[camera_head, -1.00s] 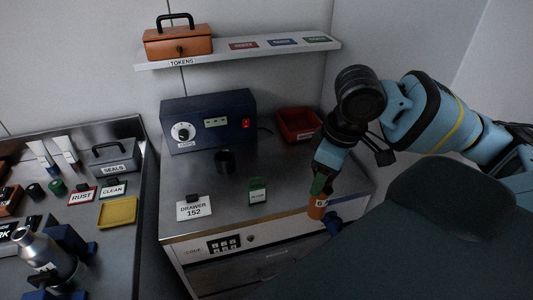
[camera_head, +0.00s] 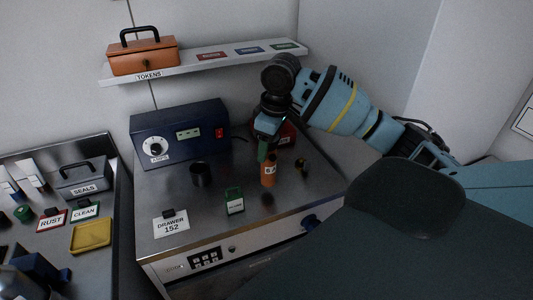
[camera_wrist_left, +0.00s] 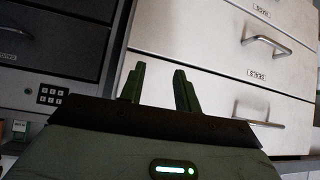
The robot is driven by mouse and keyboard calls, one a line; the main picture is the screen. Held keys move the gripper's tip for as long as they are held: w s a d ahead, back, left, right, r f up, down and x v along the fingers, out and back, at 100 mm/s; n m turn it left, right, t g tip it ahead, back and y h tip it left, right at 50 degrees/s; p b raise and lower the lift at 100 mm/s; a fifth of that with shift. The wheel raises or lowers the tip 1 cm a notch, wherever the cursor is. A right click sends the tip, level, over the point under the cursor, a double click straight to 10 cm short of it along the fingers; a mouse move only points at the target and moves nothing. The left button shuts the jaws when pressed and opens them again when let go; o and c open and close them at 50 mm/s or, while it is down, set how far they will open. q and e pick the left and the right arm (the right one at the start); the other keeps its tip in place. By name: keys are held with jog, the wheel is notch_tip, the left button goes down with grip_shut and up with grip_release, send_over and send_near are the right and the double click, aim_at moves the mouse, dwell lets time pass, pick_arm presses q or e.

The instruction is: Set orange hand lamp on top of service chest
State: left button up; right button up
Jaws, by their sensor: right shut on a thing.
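The orange hand lamp (camera_head: 269,174) is a small upright orange cylinder with a white label. My right gripper (camera_head: 263,153) is shut on it from above, and its green fingers partly hide the top. The lamp is over the metal top of the service chest (camera_head: 195,228), right of the green tag. A dark patch shows below it; I cannot tell whether its base touches the top. My left gripper (camera_wrist_left: 157,88) shows in the left wrist view, open with nothing between its fingers, in front of drawer fronts. It is not seen in the head view.
On the chest top are a blue power box (camera_head: 180,132), a black cup (camera_head: 201,174), a green tag (camera_head: 234,201), a Drawer 152 sign (camera_head: 171,223), a red bin (camera_head: 287,134) and a small dark-yellow item (camera_head: 301,165). A shelf (camera_head: 205,62) hangs above.

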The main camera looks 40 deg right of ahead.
jog(key=shift+w+d, duration=0.1)
jog(key=shift+w, duration=0.15)
jog(key=shift+w+f, duration=0.15)
jog(key=shift+f, duration=1.75)
jog(key=o, duration=1.2)
jog(key=shift+c, duration=0.2)
jog(key=r, duration=0.4)
jog(key=s+r, duration=0.1)
jog(key=r, duration=0.3)
jog(key=d+r, duration=0.1)
jog(key=r, duration=0.3)
jog(key=shift+s, duration=0.3)
